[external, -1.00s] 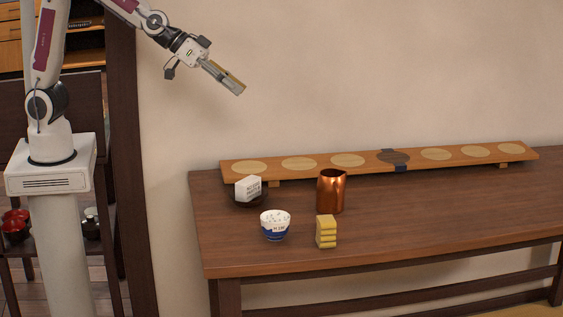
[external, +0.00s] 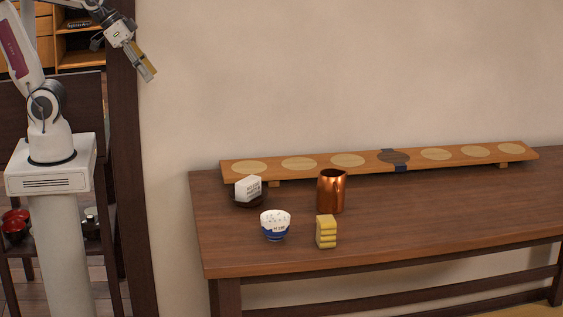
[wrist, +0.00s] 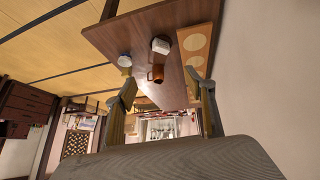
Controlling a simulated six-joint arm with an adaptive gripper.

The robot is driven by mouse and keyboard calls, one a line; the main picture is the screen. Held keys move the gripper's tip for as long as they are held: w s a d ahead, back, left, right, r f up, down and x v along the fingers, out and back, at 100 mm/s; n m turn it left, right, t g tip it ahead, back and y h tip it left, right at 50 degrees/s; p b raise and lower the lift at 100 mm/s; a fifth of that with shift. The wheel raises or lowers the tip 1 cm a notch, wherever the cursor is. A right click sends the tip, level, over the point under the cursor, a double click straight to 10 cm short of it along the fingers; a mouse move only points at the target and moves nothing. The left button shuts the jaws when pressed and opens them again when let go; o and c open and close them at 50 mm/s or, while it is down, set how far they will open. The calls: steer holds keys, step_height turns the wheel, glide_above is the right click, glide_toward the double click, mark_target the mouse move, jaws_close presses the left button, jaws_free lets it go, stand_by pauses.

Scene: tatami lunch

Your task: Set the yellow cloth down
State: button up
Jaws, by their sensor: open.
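The yellow cloth (external: 326,232), a folded block with layered ridges, stands on the front part of the brown table, right of the blue-and-white bowl. My gripper (external: 150,76) is high at the upper left, well away from the cloth and left of the table. In the wrist view my gripper (wrist: 164,82) shows its two fingers wide apart with nothing held between them.
A copper cup (external: 331,192) stands behind the cloth, and the blue-and-white bowl (external: 275,226) to its left. A white block (external: 248,188) sits on a dark dish. A long raised board (external: 322,163) with round pads runs along the back. The table's right front (external: 450,215) is clear.

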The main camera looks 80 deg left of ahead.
steer(key=s+a+f+g+y, duration=0.1)
steer(key=s+a+f, duration=0.1)
steer(key=s+a, duration=0.3)
steer(key=s, duration=0.4)
steer(key=shift+s+f+n+y, duration=0.2)
steer(key=shift+s+n+y, duration=0.1)
steer(key=shift+n, duration=0.1)
stand_by(0.7)
